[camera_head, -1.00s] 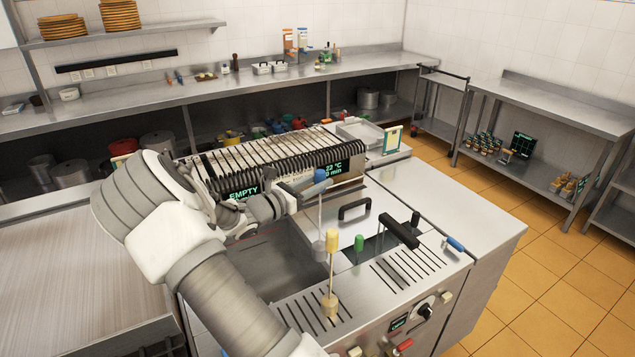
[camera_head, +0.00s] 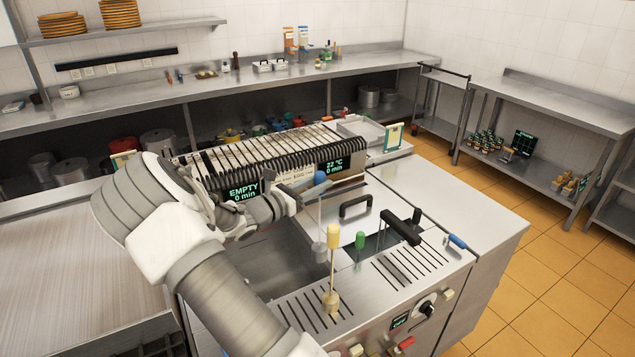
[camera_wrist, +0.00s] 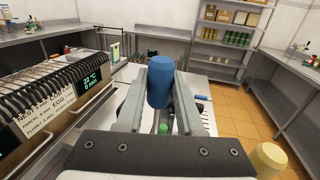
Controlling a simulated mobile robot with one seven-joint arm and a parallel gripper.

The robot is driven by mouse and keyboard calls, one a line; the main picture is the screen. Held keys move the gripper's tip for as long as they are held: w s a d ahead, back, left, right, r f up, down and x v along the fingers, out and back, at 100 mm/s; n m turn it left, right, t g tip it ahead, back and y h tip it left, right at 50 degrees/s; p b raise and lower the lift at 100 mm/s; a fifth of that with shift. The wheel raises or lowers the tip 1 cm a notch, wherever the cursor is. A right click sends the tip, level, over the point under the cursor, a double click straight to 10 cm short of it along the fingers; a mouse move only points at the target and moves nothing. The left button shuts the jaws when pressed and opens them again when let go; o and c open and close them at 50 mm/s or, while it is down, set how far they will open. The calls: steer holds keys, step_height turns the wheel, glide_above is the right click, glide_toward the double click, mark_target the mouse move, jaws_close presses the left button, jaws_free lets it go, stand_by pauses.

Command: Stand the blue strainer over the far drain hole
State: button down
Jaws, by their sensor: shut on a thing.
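The blue strainer has a blue knob (camera_head: 320,177), a thin rod and a grey foot (camera_head: 319,252). It hangs upright from my gripper (camera_head: 300,190), with its foot over or beside the right side of the open sunken basin (camera_head: 275,268). In the wrist view the blue knob (camera_wrist: 159,80) sits between the two fingers, which are shut on it. I cannot make out the far drain hole; my arm and the strainer cover part of the basin. Whether the foot touches anything is unclear.
A yellow-knobbed strainer (camera_head: 333,237) stands on the front slotted plate. A green knob (camera_head: 360,240) and a black-handled lid (camera_head: 355,206) are to the right. A black bar handle (camera_head: 401,227) lies beyond. The slatted grill (camera_head: 265,155) stands close behind my gripper.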

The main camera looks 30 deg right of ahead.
steer(key=b, duration=1.1)
glide_above(314, 259)
steer(key=d, duration=0.2)
steer(key=shift+w+a+f, duration=0.15)
steer(key=shift+f, duration=4.05)
steer(key=shift+w+a+f, duration=0.1)
steer(key=shift+f, duration=4.2)
steer(key=shift+f+b, duration=2.3)
steer(key=shift+f, duration=1.15)
steer(key=shift+d+f+b, duration=0.6)
steer(key=shift+f, duration=0.35)
